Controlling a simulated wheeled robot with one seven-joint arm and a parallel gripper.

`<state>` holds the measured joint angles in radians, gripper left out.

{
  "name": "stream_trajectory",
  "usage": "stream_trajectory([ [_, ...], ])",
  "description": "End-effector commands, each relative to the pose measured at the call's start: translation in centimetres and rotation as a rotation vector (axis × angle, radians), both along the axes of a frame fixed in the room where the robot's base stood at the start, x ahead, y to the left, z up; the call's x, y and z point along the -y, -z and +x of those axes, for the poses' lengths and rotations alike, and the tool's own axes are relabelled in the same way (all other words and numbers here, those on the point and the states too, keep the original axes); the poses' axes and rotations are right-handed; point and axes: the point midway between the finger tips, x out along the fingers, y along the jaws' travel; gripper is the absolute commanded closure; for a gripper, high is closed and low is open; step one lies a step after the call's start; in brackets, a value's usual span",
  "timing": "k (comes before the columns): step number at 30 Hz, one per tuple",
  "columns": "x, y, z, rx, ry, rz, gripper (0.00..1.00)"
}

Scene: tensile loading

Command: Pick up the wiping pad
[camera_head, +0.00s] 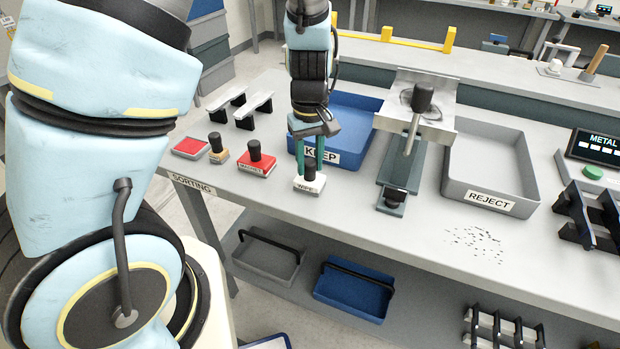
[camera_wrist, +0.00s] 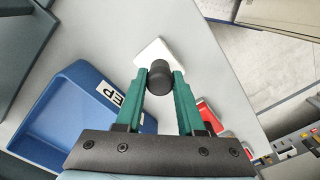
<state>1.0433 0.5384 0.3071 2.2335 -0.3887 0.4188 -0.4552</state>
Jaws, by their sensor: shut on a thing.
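The wiping pad (camera_head: 306,186) is a white block labelled WIPE with a black knob handle on top. It sits on the table near the front edge, in front of the blue KEEP tray. My gripper (camera_head: 310,164) points down over it, with its green fingers at the knob. In the wrist view the gripper (camera_wrist: 161,82) is shut on the black knob, and the white pad (camera_wrist: 151,50) shows beyond it. The pad looks level and at or very near the table top; I cannot tell whether it touches.
A red MAGNET block (camera_head: 257,168) stands left of the pad. The blue KEEP tray (camera_head: 347,155) is just behind, and a clamp fixture (camera_head: 398,185) stands to the right. The grey REJECT tray (camera_head: 535,190) is farther right. Dark debris (camera_head: 476,243) lies on the clear front table.

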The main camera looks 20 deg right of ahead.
Motion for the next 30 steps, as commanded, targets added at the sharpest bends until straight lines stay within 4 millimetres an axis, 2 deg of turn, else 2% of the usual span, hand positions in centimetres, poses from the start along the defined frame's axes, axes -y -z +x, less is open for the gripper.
stream_trajectory([
  [11,0.1,-0.5,0.0,0.002,0.001,-0.002,1.00],
  [14,0.1,-1.7,0.0,0.003,0.002,-0.004,1.00],
  [24,0.1,-8.1,0.0,0.002,0.003,-0.005,1.00],
  [30,0.1,-9.9,0.0,0.001,0.001,-0.002,1.00],
])
